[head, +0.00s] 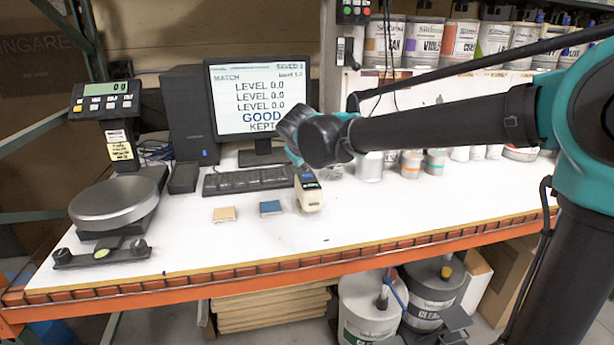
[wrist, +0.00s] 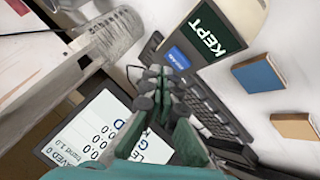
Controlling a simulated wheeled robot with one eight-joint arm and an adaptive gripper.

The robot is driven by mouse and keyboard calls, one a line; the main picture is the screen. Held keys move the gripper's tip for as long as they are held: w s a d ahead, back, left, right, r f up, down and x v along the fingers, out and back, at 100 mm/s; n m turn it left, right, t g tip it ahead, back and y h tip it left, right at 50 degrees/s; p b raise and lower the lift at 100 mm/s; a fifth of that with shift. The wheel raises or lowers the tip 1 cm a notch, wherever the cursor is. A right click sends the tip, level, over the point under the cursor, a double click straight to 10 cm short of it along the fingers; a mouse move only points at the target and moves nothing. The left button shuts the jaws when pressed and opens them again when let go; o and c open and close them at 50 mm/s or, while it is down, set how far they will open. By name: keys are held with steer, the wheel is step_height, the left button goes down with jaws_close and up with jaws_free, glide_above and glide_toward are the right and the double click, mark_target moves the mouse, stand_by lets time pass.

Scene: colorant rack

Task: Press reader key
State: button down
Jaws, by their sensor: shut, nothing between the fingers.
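The reader (head: 309,192) stands on the white bench in front of the keyboard, partly covered by my wrist in the head view. In the wrist view its dark screen (wrist: 213,40) reads KEPT, and a blue key (wrist: 177,58) sits beside the screen. My gripper (wrist: 160,78) is shut and empty, its fingertips pointing at the reader close to the blue key. I cannot tell whether they touch it. In the head view my wrist hides the fingertips.
A monitor (head: 258,97) behind shows LEVEL 0.0, GOOD and KEPT. A keyboard (head: 248,180) lies behind the reader. A tan tile (head: 224,214) and a blue tile (head: 271,208) lie to its left. A scale (head: 114,203) stands far left. Cans stand to the right.

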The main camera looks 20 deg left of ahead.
mark_target(307, 176)
steer(key=shift+f, duration=0.15)
steer(key=shift+f, duration=0.3)
steer(key=shift+f, duration=0.3)
stand_by(0.6)
stand_by(0.3)
steer(key=shift+r, duration=0.75)
steer(key=shift+r, duration=2.5)
